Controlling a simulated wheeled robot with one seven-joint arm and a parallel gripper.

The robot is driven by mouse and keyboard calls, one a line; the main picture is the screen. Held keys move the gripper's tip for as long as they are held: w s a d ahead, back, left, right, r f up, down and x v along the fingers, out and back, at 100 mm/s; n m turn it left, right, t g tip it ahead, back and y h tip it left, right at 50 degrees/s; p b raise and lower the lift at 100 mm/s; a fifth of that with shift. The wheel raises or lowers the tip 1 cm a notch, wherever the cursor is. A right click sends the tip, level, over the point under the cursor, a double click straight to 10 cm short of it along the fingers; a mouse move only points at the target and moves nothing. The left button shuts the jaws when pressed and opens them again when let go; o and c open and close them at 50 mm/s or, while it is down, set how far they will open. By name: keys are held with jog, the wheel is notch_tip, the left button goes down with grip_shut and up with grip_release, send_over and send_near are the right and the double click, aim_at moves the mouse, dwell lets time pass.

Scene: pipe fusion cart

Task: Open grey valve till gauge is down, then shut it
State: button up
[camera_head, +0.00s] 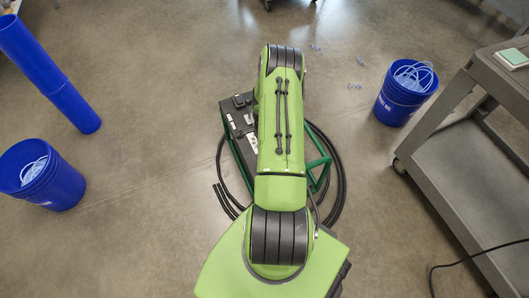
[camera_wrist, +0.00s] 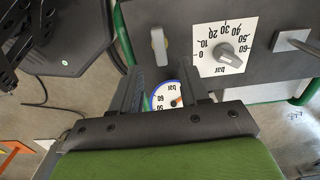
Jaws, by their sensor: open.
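In the wrist view my gripper (camera_wrist: 163,76) is open and empty, with its two dark fingers apart. A grey lever handle (camera_wrist: 158,44), possibly the grey valve, stands on the dark panel just beyond the fingertips, apart from them. A round gauge (camera_wrist: 168,97) with a blue rim and white face shows between the fingers. Its lower part is hidden by my gripper, and I cannot read its value surely. A grey knob (camera_wrist: 226,53) sits on a white bar scale to the right. In the head view my arm hides the gripper and most of the panel.
Another grey handle (camera_wrist: 294,40) is at the panel's right. The cart's green frame (camera_head: 318,162) is ringed by black hose (camera_head: 340,180). Blue buckets stand left (camera_head: 42,178) and right (camera_head: 404,92). A grey trolley (camera_head: 455,190) is at right. Floor between is mostly clear.

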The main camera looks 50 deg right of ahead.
notch_tip(320, 180, up, 9)
jog(key=p, duration=0.2)
jog(key=shift+f, duration=0.2)
jog(key=w+a+r+n+p, duration=0.2)
jog(key=a+r+n, duration=0.1)
jog(key=r, duration=0.5)
jog(key=w+a+r+n+t+h+p, duration=0.1)
jog(key=w+a+r+n, duration=0.2)
jog(key=r, duration=0.6)
jog(key=w+a+r+n+p, duration=0.2)
jog(key=a+r, duration=0.2)
jog(key=r, duration=0.4)
jog(key=s+a+r+n+t+p, duration=0.1)
jog(key=s+a+r+n+p, duration=0.1)
jog(key=a+r+n, duration=0.35)
jog(key=s+a+r+n+t+p, duration=0.1)
jog(key=s+a+r+n, duration=0.1)
jog(key=a+r, duration=0.6)
jog(key=s+a+r+n+t+p, duration=0.1)
jog(key=s+a+r+n+p, duration=0.1)
jog(key=s+a+r+n, duration=0.1)
jog(key=s+a+r+n+t+y+p, duration=0.1)
jog(key=s+a+r+n, duration=0.3)
jog(key=s+r, duration=0.3)
jog(key=shift+s+a+n+t+p, duration=0.2)
jog(key=shift+s+n+t+p, duration=0.15)
jog(key=shift+s+n, duration=0.5)
